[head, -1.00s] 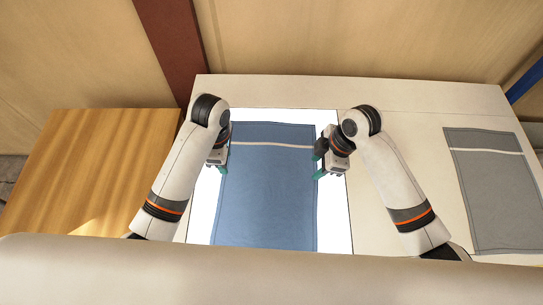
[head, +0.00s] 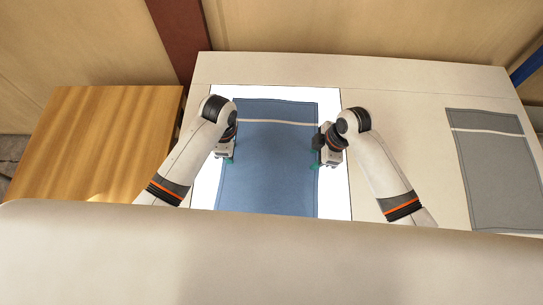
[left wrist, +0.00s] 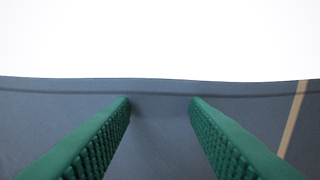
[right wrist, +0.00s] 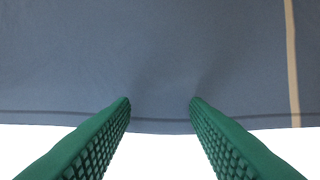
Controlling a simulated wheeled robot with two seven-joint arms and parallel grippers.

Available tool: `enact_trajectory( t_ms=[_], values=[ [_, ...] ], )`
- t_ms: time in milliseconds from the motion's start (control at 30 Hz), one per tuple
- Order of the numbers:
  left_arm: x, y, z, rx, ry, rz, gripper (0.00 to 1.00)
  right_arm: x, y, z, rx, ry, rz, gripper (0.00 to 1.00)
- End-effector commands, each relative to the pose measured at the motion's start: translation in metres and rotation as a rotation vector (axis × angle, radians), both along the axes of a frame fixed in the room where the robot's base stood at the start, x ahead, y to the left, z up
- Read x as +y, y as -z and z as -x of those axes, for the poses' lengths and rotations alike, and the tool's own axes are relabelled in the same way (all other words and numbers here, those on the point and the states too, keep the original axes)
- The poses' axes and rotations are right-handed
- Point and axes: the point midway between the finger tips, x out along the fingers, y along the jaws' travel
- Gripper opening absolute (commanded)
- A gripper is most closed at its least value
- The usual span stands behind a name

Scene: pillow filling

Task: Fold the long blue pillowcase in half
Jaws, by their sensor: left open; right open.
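The long blue pillowcase (head: 272,165) lies flat and unfolded on a white panel, with a pale stripe across its far end. Its near end is hidden behind my own body. My left gripper (head: 229,161) is at its left long edge; in the left wrist view the open green fingers (left wrist: 160,100) are over the cloth (left wrist: 160,120), with the edge just beyond the tips. My right gripper (head: 317,167) is at its right long edge; in the right wrist view the open green fingers (right wrist: 160,100) straddle the edge of the cloth (right wrist: 160,60). Neither holds cloth.
The white panel (head: 336,195) is set in a cream table (head: 410,130). A grey pillowcase (head: 496,170) with a pale stripe lies flat at the right. A wooden table (head: 100,140) stands at the left. The cream table between the two pillowcases is mostly clear.

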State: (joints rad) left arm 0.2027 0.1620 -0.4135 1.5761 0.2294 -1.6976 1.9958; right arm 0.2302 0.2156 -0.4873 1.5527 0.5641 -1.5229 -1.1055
Motion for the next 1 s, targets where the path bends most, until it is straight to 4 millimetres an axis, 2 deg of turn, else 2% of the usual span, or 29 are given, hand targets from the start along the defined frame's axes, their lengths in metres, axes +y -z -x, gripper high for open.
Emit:
enact_trajectory(
  t_ms=[167,667,1000],
  values=[
    [0.0,0.0021,-0.0001,0.0,0.0,0.0,0.4,0.0002,0.002,0.0,0.0,0.0,0.0,0.4],
    [-0.0001,0.0018,0.0001,0.0,0.0,0.0,0.0,0.0,0.002,0.0002,0.001,0.0,0.0,0.0],
    [-0.0001,0.0017,0.0,0.0,0.0,0.0,0.0,0.0,0.0019,0.0003,0.001,0.0,0.0,0.0]
  ],
)
